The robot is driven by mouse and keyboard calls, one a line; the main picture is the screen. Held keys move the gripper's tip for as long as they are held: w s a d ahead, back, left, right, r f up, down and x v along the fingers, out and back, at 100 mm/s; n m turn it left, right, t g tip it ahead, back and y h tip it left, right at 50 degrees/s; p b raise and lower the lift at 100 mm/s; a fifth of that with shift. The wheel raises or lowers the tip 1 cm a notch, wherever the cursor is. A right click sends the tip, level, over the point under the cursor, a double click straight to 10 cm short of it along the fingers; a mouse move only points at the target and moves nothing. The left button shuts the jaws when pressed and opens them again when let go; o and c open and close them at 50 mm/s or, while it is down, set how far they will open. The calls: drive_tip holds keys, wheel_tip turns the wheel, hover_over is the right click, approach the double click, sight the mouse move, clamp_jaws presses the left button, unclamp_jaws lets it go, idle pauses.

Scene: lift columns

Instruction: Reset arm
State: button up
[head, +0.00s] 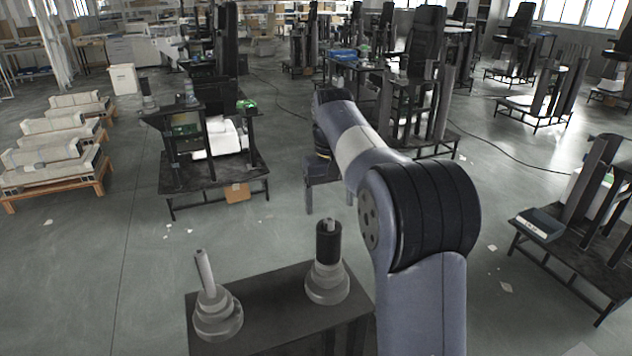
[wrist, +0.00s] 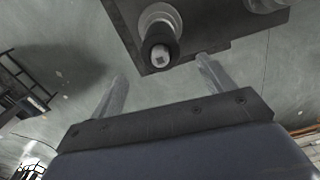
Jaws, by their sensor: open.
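My gripper (wrist: 158,90) shows in the wrist view with its two fingers spread wide apart. It is open and nothing is between the fingers. In the head view my arm bends up and away from the camera, and the gripper itself is hidden behind it. A lift column with a black sleeve (head: 328,262) stands upright on the dark table (head: 262,322). It also shows from above in the wrist view (wrist: 160,42), beyond the fingertips and apart from them. A second, bare grey column (head: 212,300) stands on the table's left side.
A black workstation (head: 215,182) with green parts stands behind the table at left. Wooden pallets with pale long parts (head: 55,160) lie at far left. Another dark stand (head: 575,250) is at right. Grey floor (head: 110,260) is open left of the table.

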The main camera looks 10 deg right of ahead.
sight(329, 219)
wheel_tip(329, 219, down, 11)
drive_tip(key=shift+r+p, duration=0.1)
drive_tip(key=shift+p, duration=0.3)
drive_tip(key=shift+r+p, duration=0.5)
drive_tip(key=shift+r, duration=0.7)
